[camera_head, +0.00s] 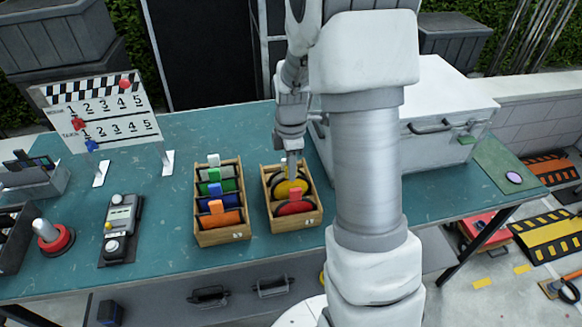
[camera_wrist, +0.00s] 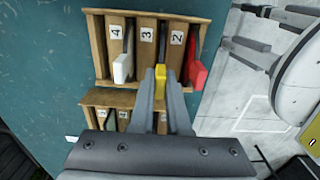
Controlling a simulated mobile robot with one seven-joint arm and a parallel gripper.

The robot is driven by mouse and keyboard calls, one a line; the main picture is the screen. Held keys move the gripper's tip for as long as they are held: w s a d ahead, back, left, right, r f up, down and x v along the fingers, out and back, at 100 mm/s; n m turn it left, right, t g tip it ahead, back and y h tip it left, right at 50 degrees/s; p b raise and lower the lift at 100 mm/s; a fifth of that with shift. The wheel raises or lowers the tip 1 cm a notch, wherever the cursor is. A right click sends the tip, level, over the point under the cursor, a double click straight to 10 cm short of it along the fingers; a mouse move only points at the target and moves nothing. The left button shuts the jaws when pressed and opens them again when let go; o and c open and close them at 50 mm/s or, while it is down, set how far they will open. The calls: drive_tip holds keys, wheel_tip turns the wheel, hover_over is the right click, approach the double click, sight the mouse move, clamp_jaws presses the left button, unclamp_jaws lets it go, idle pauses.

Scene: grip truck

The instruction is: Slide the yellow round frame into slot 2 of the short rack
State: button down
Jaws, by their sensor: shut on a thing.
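My gripper (camera_head: 291,167) points down over the short rack (camera_head: 309,223), a wooden box on the table. It is shut on the tab of the yellow round frame (camera_head: 290,187), which also shows in the wrist view (camera_wrist: 160,80). The yellow disc is upright, directly behind the red round frame (camera_head: 295,207). Its lower part is hidden, so I cannot tell how deep it sits. In the wrist view, the rack (camera_wrist: 97,35) has labels 4, 3 and 2. The yellow tab lines up near the gap between labels 3 and 2. A white tab (camera_wrist: 122,68) is to its left and a red tab (camera_wrist: 196,72) to its right.
A longer wooden rack (camera_head: 222,237) with white, green, blue and orange frames stands close on the left. A slate board (camera_head: 100,110), a handheld device (camera_head: 120,225) and a red-ringed knob (camera_head: 52,238) are further left. A silver case (camera_head: 450,95) stands behind on the right.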

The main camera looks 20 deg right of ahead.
drive_tip(key=shift+f+b, duration=0.9)
drive_tip(key=shift+f, duration=0.35)
drive_tip(key=c, duration=0.8)
unclamp_jaws()
drive_tip(key=shift+r, duration=0.1)
wheel_tip(320, 180, up, 17)
drive_tip(key=shift+r+p, duration=0.2)
drive_tip(key=shift+p, duration=0.3)
drive_tip(key=s+a+r+m+t, duration=0.1)
drive_tip(key=s+a+m+t, duration=0.1)
drive_tip(key=s+m, duration=0.3)
drive_tip(key=s+a+r+m+t, duration=0.1)
drive_tip(key=s+a+r+m, duration=0.1)
drive_tip(key=s+a+m, duration=0.2)
drive_tip(key=s+a+r+m+t, duration=0.2)
drive_tip(key=s+m, duration=0.4)
drive_tip(key=s, duration=0.4)
drive_tip(key=shift+a+m+t, duration=0.3)
drive_tip(key=shift+a+m, duration=0.1)
drive_tip(key=shift+a, duration=0.05)
